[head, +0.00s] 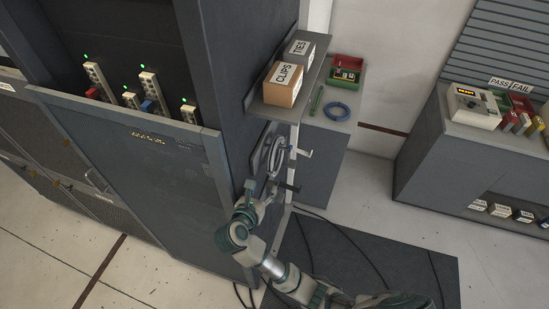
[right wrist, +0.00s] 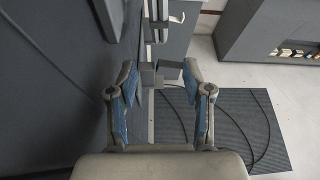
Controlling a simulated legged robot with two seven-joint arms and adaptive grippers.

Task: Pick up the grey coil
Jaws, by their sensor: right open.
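The grey coil (head: 277,157) hangs on the side of the tall dark rack, near hooks. It also shows nearly edge-on at the top of the right wrist view (right wrist: 156,25). My right gripper (head: 252,190) is just below and to the left of the coil in the head view. In the right wrist view the gripper (right wrist: 158,72) has its fingers spread, with the coil beyond the fingertips and nothing held. A grey bracket (right wrist: 149,76) shows between the fingers. My left gripper is not in view.
The dark rack wall (right wrist: 50,80) is close on the left of the gripper. A lower empty hook (head: 290,187) juts out below the coil. A shelf (head: 314,75) with CLIPS and TIES boxes is above. Cables cross the floor mat (head: 370,260).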

